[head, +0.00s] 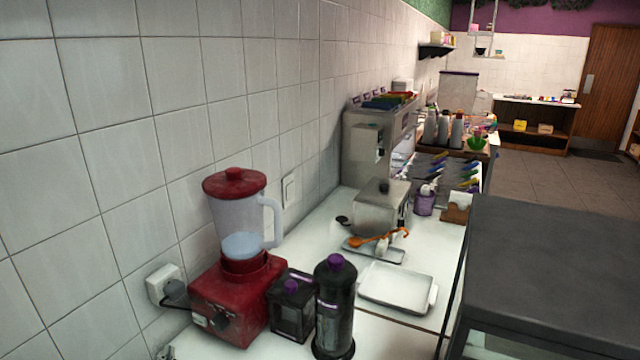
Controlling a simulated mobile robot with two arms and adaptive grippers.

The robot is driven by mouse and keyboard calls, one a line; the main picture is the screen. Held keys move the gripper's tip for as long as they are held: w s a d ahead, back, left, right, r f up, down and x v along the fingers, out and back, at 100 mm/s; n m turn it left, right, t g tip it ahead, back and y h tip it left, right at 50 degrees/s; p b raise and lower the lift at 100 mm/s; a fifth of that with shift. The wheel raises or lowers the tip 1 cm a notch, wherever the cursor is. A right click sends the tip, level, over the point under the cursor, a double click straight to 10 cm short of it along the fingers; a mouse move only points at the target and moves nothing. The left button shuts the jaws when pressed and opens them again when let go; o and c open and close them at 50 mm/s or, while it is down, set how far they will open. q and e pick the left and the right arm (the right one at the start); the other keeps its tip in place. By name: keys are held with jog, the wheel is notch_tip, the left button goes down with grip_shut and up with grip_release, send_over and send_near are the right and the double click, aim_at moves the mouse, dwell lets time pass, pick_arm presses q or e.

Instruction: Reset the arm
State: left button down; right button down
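Neither of my arms nor my grippers shows in the head view, so I cannot see how they are posed or whether they hold anything. A white counter (322,236) runs along the tiled wall. On it stand a red blender (240,262) with a clear jug, a dark square container (291,307) with a purple knob and a dark cylindrical bottle (335,305) with a purple cap. An empty-looking white tray (397,287) lies to their right.
Behind the tray are an orange ladle (372,240) on a small tray and a metal pot unit (379,208). Farther back are topping bins (450,172) and several bottles (443,128). A dark-topped case (560,265) fills the right foreground. Open floor (550,178) lies beyond it.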

pick_arm(q)
jog(key=s+d+f+g+h, duration=0.15)
jog(key=s+d+g, duration=0.35)
jog(key=s, duration=0.5)
jog(key=s+d+f+g+h, duration=0.1)
jog(key=s+d+g+h, duration=0.15)
jog(key=s+d, duration=0.6)
jog(key=s+d+f+g+h, duration=0.25)
jog(key=s+d, duration=0.25)
jog(key=s, duration=0.7)
notch_tip(320, 180, down, 24)
jog(key=g, duration=0.2)
jog(key=s+a+f, duration=0.1)
jog(key=s+f, duration=0.7)
jog(key=s, duration=0.1)
jog(key=s+a+f+g, duration=0.1)
jog(key=s+a+f, duration=0.1)
jog(key=s+f, duration=0.6)
jog(key=shift+s+a+f+m, duration=0.25)
jog(key=shift+s+m, duration=0.05)
jog(key=shift+s, duration=0.15)
